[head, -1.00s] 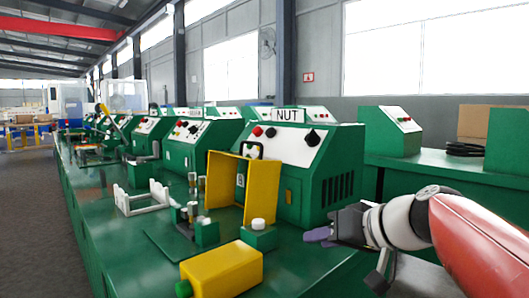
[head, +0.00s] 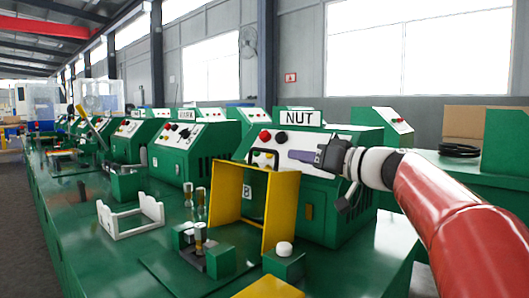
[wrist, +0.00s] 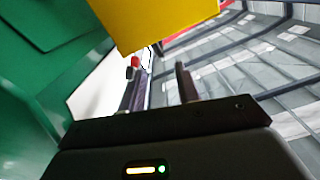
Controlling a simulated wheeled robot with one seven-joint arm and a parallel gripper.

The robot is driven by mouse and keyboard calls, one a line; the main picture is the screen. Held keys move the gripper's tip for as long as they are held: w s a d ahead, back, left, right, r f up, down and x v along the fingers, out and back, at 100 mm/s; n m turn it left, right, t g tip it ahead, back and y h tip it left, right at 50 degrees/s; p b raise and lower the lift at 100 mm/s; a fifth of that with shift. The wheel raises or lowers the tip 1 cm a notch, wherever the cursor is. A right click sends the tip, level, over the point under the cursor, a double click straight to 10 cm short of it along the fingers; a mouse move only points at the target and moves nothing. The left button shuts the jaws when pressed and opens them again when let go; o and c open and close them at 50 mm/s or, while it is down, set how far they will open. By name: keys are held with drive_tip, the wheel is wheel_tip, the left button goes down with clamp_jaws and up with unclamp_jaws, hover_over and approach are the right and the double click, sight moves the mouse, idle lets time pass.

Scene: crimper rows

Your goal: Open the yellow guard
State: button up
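The yellow guard (head: 281,212) stands on the green bench in front of the machine labelled NUT (head: 305,185). It is an upright frame of yellow panels with a black handle (head: 262,151) at its top. My gripper (head: 292,156) is just right of the handle in the head view, in front of the machine's panel, with its fingers pointing left. In the wrist view the guard (wrist: 165,18) fills the top middle, beyond the fingers. My gripper's two fingers (wrist: 160,85) stand apart there, with nothing visibly between them. Whether they touch the guard cannot be told.
A white bracket (head: 130,217) lies to the left. A yellow box (head: 273,288) is at the bottom edge. More green machines line the bench leftward.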

drive_tip(key=shift+p+x, duration=1.1)
drive_tip(key=shift+x, duration=2.9)
clamp_jaws()
